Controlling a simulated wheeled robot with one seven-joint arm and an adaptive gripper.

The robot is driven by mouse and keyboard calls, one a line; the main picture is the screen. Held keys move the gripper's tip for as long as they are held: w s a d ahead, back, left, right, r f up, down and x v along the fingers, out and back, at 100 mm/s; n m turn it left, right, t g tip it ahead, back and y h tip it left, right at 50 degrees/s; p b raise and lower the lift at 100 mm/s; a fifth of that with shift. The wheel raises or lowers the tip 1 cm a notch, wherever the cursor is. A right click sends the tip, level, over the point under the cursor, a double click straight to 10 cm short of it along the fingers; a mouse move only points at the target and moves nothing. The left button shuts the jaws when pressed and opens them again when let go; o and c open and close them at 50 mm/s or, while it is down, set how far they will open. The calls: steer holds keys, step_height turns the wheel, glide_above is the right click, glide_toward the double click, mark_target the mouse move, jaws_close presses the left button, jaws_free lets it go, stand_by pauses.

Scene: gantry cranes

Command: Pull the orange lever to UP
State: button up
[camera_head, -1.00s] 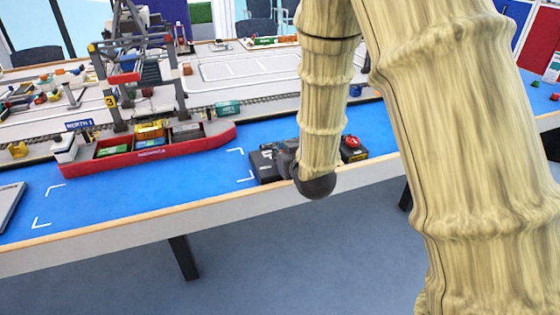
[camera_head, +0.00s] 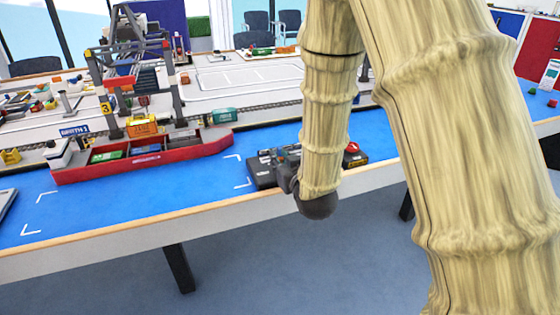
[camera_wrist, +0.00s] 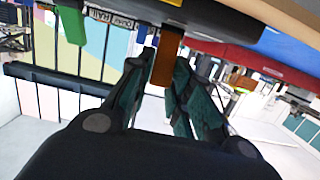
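The orange lever (camera_wrist: 168,45) shows in the wrist view as a brown-orange bar between the two teal-padded fingers of my gripper (camera_wrist: 164,66). The fingers slope inward and their tips appear to press on the lever from both sides. A "HALT" plate (camera_wrist: 99,15) is at the top of that view. In the head view, the black control box (camera_head: 262,174) sits at the table's front edge. My arm hides its middle, most of my gripper and the lever. The UP marking is not legible.
A red button (camera_head: 352,147) is on the box's right part. Left of it, a red ship (camera_head: 190,147) lies under a gantry crane (camera_head: 105,90), with an orange container (camera_head: 142,126) above its deck. Bare blue table (camera_head: 110,205) lies in front.

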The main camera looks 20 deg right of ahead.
steer(key=o, duration=0.3)
steer(key=shift+r, duration=5)
